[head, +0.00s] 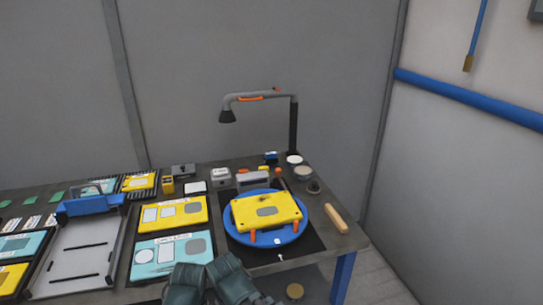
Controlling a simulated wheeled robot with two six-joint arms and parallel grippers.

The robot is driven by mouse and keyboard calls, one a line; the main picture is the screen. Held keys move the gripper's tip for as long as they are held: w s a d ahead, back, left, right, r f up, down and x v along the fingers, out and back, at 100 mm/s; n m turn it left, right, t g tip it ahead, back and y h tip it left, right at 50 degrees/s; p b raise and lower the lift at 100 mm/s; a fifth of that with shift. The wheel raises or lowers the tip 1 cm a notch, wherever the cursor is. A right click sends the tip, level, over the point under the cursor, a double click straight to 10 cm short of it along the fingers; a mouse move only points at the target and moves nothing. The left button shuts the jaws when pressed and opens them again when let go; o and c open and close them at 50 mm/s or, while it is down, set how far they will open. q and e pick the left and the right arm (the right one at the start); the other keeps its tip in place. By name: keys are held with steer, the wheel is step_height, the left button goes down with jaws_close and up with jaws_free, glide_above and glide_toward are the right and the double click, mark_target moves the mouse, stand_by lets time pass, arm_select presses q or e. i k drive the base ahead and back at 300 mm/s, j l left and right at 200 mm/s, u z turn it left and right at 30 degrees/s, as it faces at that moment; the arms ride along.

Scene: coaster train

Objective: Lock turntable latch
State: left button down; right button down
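The turntable is a round blue disc (233,235) lying on a black mat (313,243) at the right part of the workbench. A yellow plate (245,210) with a grey rounded patch sits on top of it. Two orange pegs (253,236) stick out at the plate's front side. A small white tab (277,241) shows on the disc's front rim, with a small white mark on the mat just below it. I cannot tell which part is the latch or whether it is locked.
A lamp (228,116) arches behind the turntable. A wooden handle (337,218) lies right of it. Yellow and teal panels (172,213) and a grey tray (75,285) fill the left.

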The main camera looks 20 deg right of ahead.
mark_target(277, 171)
steer(key=l+u, duration=0.45)
steer(key=l, duration=1)
